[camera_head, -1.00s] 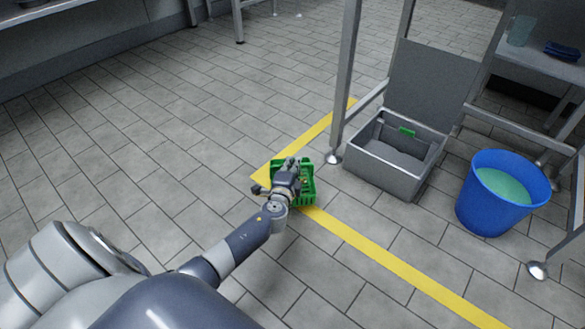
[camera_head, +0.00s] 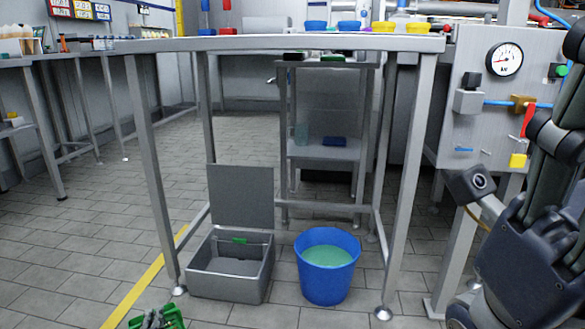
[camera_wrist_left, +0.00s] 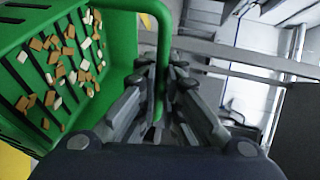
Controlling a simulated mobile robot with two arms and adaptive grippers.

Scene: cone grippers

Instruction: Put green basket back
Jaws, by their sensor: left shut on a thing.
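The green basket (camera_head: 172,313) shows only in part at the bottom edge of the head view, beside the yellow floor line. In the left wrist view the basket (camera_wrist_left: 123,42) fills the left side, with several small brown and cream pieces inside. My left gripper (camera_wrist_left: 158,75) is shut on the basket's green rim or handle, which runs between its fingers. In the head view, my left gripper (camera_head: 151,321) is mostly cut off by the bottom edge. I cannot tell whether the basket touches the floor.
A grey box (camera_head: 228,288) with its lid up and a blue bucket (camera_head: 326,283) of green liquid stand under a grey table (camera_head: 290,44). A small shelf (camera_head: 324,152) stands behind. Table legs flank both. Floor left of the yellow line (camera_head: 140,285) is clear.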

